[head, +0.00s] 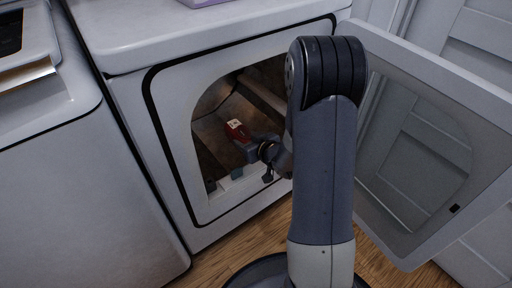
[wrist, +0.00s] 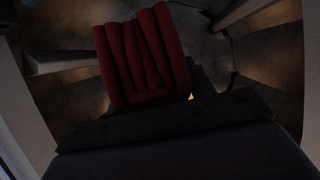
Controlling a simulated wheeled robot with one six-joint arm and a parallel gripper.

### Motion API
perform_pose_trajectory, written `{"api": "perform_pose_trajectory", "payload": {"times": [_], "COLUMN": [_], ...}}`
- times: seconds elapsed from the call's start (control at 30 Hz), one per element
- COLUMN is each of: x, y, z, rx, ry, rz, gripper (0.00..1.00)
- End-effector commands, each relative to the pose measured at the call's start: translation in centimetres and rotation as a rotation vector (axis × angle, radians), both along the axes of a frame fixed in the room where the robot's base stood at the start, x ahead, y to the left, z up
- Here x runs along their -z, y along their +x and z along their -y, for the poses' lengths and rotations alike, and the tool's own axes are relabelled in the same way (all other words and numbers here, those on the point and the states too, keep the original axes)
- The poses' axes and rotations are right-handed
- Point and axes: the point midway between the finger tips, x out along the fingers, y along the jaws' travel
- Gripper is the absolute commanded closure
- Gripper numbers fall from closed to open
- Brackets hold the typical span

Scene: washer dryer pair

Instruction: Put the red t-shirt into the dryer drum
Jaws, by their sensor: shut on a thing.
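The red t-shirt (head: 237,130) is a small folded bundle at the end of my gripper (head: 245,144), inside the dryer opening. In the wrist view the red t-shirt (wrist: 146,58) shows several folds and stands out beyond my gripper (wrist: 160,103), which is shut on it. The dryer drum (head: 212,150) is dark, with ribs on its wall, and surrounds the shirt. The drum wall also shows in the wrist view (wrist: 75,95). The shirt appears held off the drum wall, though I cannot tell the exact gap. My arm hides the right part of the opening.
The dryer door (head: 420,140) stands open to the right. The white dryer front (head: 135,120) frames the opening. A washer (head: 70,190) stands to the left, and a light purple box (head: 203,2) sits on the dryer top. Wood floor (head: 240,245) lies in front.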

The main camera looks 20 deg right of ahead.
Motion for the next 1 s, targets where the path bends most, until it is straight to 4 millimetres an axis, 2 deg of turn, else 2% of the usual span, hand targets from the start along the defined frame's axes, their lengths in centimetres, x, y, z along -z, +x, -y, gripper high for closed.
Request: {"api": "perform_pose_trajectory", "payload": {"times": [0.5,0.7,1.0], "x": [0.4,2.6,4.2], "y": [7.5,9.8,12.2], "z": [-2.5,-3.3,-4.0], "rx": [-0.003,-0.002,-0.001], "ry": [0.0,0.0,0.001], "rz": [0.002,0.001,0.001], "gripper": [0.76,0.76,0.76]}}
